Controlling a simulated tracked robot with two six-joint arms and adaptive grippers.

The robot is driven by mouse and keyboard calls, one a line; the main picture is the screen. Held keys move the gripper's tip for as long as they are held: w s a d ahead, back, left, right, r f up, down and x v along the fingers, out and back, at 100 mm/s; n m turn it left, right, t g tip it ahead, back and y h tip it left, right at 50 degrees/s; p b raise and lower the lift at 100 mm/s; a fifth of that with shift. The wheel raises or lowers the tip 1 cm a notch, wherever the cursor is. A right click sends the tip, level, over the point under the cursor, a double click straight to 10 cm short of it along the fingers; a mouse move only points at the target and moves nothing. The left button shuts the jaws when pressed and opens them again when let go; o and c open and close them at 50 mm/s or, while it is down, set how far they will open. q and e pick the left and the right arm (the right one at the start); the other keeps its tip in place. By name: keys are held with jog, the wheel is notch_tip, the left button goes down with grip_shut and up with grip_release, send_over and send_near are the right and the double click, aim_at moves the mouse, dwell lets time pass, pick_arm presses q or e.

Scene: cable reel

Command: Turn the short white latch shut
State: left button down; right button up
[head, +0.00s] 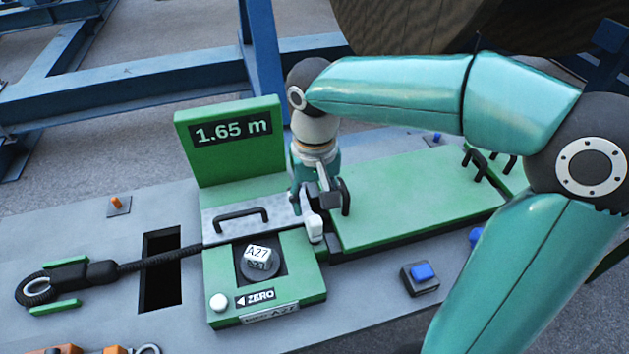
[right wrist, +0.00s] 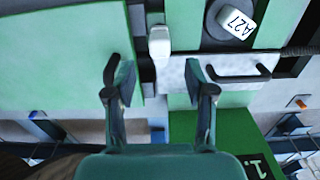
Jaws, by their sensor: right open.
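The short white latch (head: 315,230) sits at the right edge of the green measuring unit (head: 215,275), near the seam with the long green panel. It also shows in the right wrist view (right wrist: 159,42), pointing up the picture, just beyond my fingertips. My right gripper (head: 327,203) points down over that seam, by the latch. In the right wrist view the right gripper (right wrist: 153,78) is open, its fingers apart and nothing visible between them. Part of the latch's far end is hidden by the gripper in the head view. My left gripper is out of view.
A metal plate with a black handle (head: 241,219) lies left of the gripper. A green display (head: 228,140) reading 1.65 m stands behind it. A black cable (head: 160,259) runs left over a dark slot. A blue button (head: 422,271) sits front right; the long green panel (head: 405,190) lies right.

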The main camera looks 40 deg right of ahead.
aim_at(315, 220)
jog(key=shift+r, duration=2.35)
